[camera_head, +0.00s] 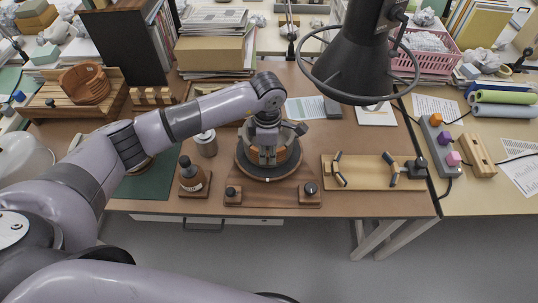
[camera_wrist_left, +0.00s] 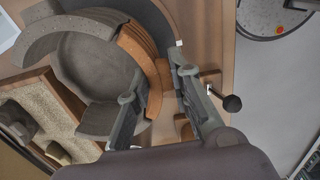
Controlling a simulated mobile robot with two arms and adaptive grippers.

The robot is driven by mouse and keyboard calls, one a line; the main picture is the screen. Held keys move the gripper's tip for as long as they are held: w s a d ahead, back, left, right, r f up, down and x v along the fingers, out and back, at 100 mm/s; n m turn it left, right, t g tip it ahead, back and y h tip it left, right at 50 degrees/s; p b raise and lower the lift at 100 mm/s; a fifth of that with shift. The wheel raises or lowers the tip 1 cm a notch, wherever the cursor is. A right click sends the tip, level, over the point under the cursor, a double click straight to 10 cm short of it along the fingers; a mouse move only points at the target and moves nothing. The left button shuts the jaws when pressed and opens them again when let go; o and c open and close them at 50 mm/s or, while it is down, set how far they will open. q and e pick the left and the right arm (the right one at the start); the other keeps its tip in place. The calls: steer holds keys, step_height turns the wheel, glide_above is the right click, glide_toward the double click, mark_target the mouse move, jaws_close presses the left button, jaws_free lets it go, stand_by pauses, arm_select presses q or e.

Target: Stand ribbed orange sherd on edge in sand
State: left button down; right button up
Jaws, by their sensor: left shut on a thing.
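My left gripper (camera_head: 268,158) points down over a dark round stand on the table. In the left wrist view its two fingers (camera_wrist_left: 158,103) are closed on a ribbed orange sherd (camera_wrist_left: 155,72). The sherd is curved and lies along the rim of a grey rounded vessel part (camera_wrist_left: 95,65); I cannot tell whether they touch. In the head view the gripper hides most of the orange piece. A wooden tray with speckled, sand-like filling (camera_wrist_left: 55,100) shows at the left of the wrist view, with dark pieces on it. My right gripper is not in view.
A black lamp (camera_head: 358,55) hangs above the right.

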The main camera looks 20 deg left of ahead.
mark_target(268, 153)
arm_select(q)
steer(key=shift+r+p, duration=1.75)
steer(key=shift+r, duration=1.7)
steer(key=shift+r, duration=0.1)
